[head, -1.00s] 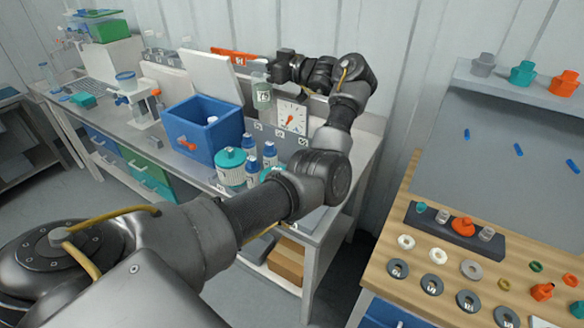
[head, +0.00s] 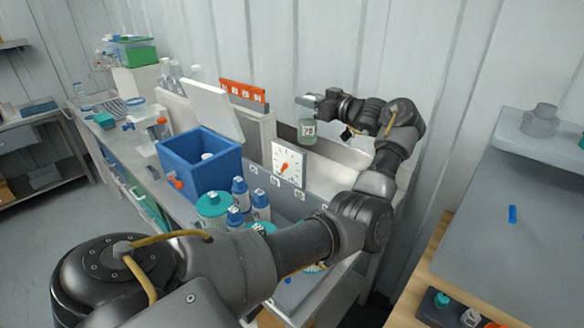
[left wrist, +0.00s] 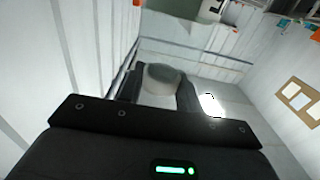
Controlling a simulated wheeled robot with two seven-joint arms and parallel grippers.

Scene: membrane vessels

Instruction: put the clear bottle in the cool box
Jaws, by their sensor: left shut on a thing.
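The clear bottle (head: 308,134), a see-through greenish vessel with a dark-on-white label, hangs upright in my left gripper (head: 312,104). The gripper is shut on its top, at the back of the bench near the wall. In the left wrist view the bottle's round grey top (left wrist: 162,76) shows between the fingers. The blue cool box (head: 213,168) stands open on the bench, left of the bottle and nearer to me. Its white lid (head: 212,108) is tilted up at the back. Something white and round shows inside it. My right gripper is not in view.
Blue-capped bottles (head: 240,191) and a teal-lidded jar (head: 213,205) crowd the bench in front of the box.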

